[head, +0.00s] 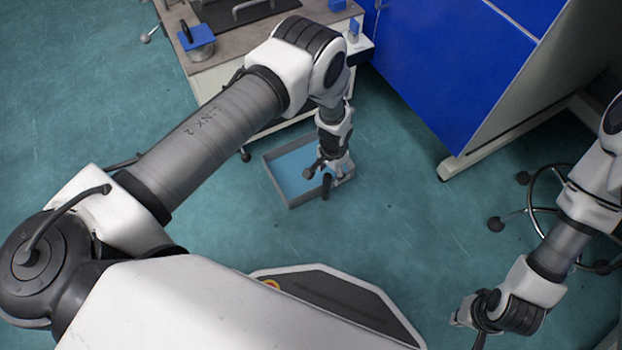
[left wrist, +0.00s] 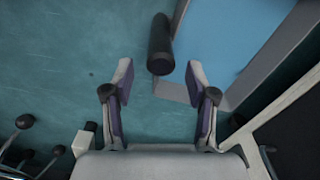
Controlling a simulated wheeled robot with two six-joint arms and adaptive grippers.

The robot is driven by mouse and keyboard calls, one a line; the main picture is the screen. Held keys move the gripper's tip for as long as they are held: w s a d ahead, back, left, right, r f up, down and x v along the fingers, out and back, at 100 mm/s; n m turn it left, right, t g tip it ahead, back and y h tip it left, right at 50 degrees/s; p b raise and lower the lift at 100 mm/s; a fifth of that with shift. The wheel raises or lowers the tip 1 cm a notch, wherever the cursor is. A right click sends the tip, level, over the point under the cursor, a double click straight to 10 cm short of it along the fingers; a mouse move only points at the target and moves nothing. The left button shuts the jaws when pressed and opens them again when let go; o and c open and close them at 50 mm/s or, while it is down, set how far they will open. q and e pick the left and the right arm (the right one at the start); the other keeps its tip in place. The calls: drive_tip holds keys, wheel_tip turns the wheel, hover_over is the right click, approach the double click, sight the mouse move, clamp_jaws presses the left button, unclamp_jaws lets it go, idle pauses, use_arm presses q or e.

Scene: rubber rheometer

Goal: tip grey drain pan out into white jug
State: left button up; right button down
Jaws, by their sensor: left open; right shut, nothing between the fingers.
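The grey drain pan (head: 292,202) sits on the floor below the bench and holds blue liquid. Its dark handle (head: 326,187) stands at the near right side. The pan (left wrist: 252,80) fills the upper right of the left wrist view, with its black handle (left wrist: 160,45) ahead of the fingers. My left gripper (head: 322,170) is over the pan's near right edge. It is open and empty, and in the left wrist view (left wrist: 158,90) the handle's near end lies between its fingertips. My right gripper (head: 468,318) is at the lower right, far from the pan. I cannot make out a white jug.
A bench (head: 215,52) stands behind the pan. A blue cabinet (head: 450,65) on a white frame is at the upper right. A wheeled stool (head: 530,212) stands at the right, partly behind my right arm. The green floor left of the pan is clear.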

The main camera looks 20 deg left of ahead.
sight(327, 184)
use_arm(q)
drive_tip(key=f+b, duration=0.1)
drive_tip(key=f, duration=0.1)
drive_tip(key=f+b, duration=0.1)
drive_tip(key=f, duration=0.1)
drive_tip(key=f+b, duration=0.1)
drive_tip(key=f, duration=0.1)
drive_tip(key=shift+s+a+f+b, duration=0.15)
drive_tip(key=shift+s+f+b, duration=0.2)
drive_tip(key=shift+b, duration=0.05)
drive_tip(key=shift+r, duration=0.1)
drive_tip(key=shift+c, duration=0.7)
clamp_jaws()
